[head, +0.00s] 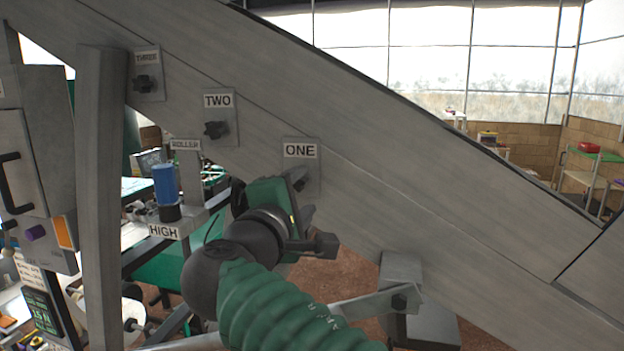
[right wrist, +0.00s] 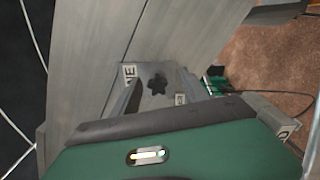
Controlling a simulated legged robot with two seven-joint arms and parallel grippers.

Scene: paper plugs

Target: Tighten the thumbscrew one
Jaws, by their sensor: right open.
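Thumbscrew one (head: 299,181) is a dark knob on a grey plate below the label ONE (head: 299,151), on the slanted grey beam. My right gripper (head: 308,214) is just in front of it and partly hides the knob and plate. In the right wrist view the black, lobed thumbscrew (right wrist: 157,84) shows whole, ahead of the open, empty gripper (right wrist: 160,100) and apart from it as far as I can tell. My left gripper is not in view.
Knobs two (head: 215,130) and three (head: 145,84) sit higher up the same beam (head: 420,190). A blue cylinder (head: 166,184) stands at left above the HIGH label (head: 164,231). A grey upright post (head: 101,200) stands at left. A bracket (head: 400,300) juts out below the beam.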

